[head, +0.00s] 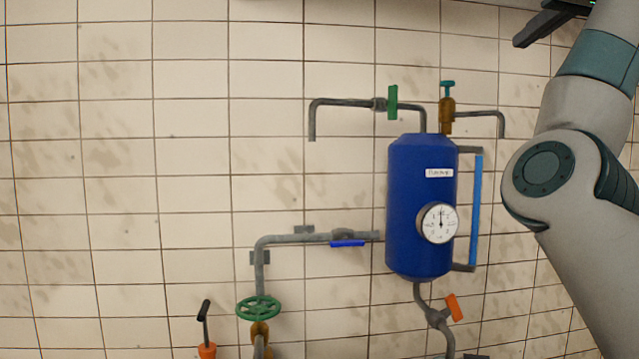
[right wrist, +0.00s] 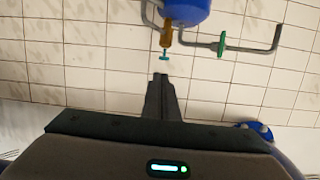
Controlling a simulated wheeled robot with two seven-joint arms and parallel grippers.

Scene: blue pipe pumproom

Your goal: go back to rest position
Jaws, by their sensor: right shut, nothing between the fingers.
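My right gripper (head: 540,24) shows at the top right edge of the head view, partly cut off, at the end of my raised, bent right arm. In the right wrist view its fingers (right wrist: 160,84) are together with nothing between them. They point towards the tiled wall and the small teal-handled valve (right wrist: 165,55), with no visible contact. In the head view the gripper is above and to the right of the blue tank (head: 408,240). My left gripper is in neither view.
Pipes around the tank carry a green lever (head: 393,102), a teal-topped brass valve (head: 447,110), a blue lever (head: 347,243), an orange lever (head: 454,307) and a green handwheel (head: 258,308). A gauge (head: 438,223) is on the tank. The wall's left side is bare.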

